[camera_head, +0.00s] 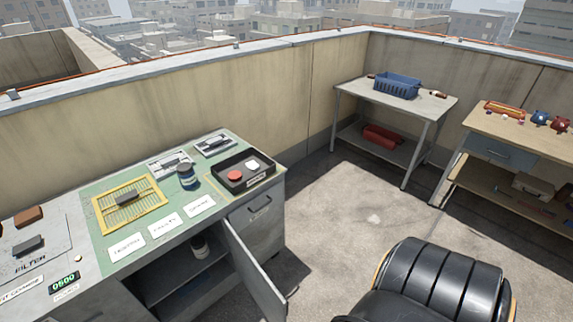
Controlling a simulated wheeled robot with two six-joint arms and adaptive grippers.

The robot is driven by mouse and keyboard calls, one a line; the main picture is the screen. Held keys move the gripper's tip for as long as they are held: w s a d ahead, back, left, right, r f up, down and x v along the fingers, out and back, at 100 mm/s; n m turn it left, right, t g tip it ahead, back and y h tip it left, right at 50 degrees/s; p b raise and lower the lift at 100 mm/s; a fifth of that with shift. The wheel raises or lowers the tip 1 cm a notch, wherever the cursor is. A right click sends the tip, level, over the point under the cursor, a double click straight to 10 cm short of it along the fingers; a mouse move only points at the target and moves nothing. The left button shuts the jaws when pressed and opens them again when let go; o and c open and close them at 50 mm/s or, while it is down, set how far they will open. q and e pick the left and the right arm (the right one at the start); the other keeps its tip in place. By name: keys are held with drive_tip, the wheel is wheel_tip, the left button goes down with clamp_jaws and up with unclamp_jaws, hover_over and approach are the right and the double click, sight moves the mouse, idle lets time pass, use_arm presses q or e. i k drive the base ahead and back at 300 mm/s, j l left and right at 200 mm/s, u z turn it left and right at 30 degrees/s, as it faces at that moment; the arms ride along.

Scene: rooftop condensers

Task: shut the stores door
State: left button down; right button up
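The cabinet door (256,272) stands open under the worktop, swung out from the front. It seems hinged on the right side of its opening, next to the closed drawer unit (262,232). Behind it, the cabinet's dark inside (185,275) shows a shelf with a jar (199,247) on it. The door's lower end is cut by the picture's bottom edge. I see no lettering on the door. Neither of my grippers is in view.
A black padded chair (440,285) stands at the lower right. The worktop holds a yellow grille (128,203), a dark tray (245,172) and several labels. A metal table (350,90) and wooden bench (510,133) stand behind. Floor between is clear.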

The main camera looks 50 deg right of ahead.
sight(271, 302)
drive_tip(key=l+u, duration=0.15)
drive_tip(key=l, duration=0.55)
drive_tip(key=l+u, duration=0.15)
drive_tip(key=l, duration=0.5)
drive_tip(key=k+l+u, duration=0.15)
drive_tip(key=l, duration=0.55)
